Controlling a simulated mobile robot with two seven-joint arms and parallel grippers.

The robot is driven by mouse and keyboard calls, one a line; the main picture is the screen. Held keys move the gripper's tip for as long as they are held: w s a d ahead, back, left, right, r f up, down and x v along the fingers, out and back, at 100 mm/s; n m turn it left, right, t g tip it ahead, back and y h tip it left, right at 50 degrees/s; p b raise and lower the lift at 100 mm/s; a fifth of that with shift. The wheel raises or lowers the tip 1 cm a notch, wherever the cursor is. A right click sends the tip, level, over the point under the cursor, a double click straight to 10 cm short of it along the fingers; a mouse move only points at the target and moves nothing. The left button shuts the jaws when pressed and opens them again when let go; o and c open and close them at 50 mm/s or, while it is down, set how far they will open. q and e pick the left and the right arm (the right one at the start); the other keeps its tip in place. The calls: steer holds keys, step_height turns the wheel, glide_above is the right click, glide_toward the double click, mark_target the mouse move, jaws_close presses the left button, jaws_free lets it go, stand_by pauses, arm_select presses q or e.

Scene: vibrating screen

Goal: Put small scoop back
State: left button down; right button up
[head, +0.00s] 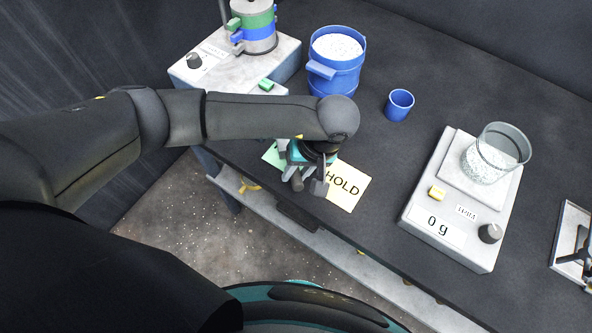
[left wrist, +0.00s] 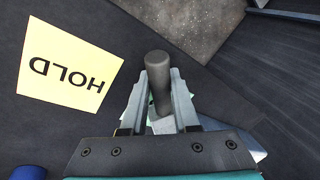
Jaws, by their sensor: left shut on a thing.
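My left gripper (head: 306,180) is low over the front edge of the dark table, beside the yellow HOLD card. In the left wrist view its two fingers (left wrist: 158,92) are shut on a dark grey cylindrical handle (left wrist: 158,66), which I take to be the small scoop's. The handle's rounded end sticks out past the fingertips. The scoop's bowl is not clearly seen; the gripper hides much of it. The HOLD card (head: 345,186) lies flat, partly covered by the gripper; it also shows in the left wrist view (left wrist: 68,68). My right gripper is not in view.
A blue bucket (head: 334,78) of white grains stands behind my left arm, with a small blue cup (head: 398,106) beside it. A scale (head: 455,222) reading 0 g holds a glass beaker (head: 485,166). A sieve shaker (head: 252,24) stands back left.

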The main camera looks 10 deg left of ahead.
arm_select(q)
steer(key=shift+w+f, duration=0.2)
steer(key=shift+f, duration=0.05)
steer(key=c, duration=0.7)
jaws_free()
steer(key=shift+o, duration=0.2)
steer(key=v, duration=1.2)
steer(key=shift+r, duration=0.15)
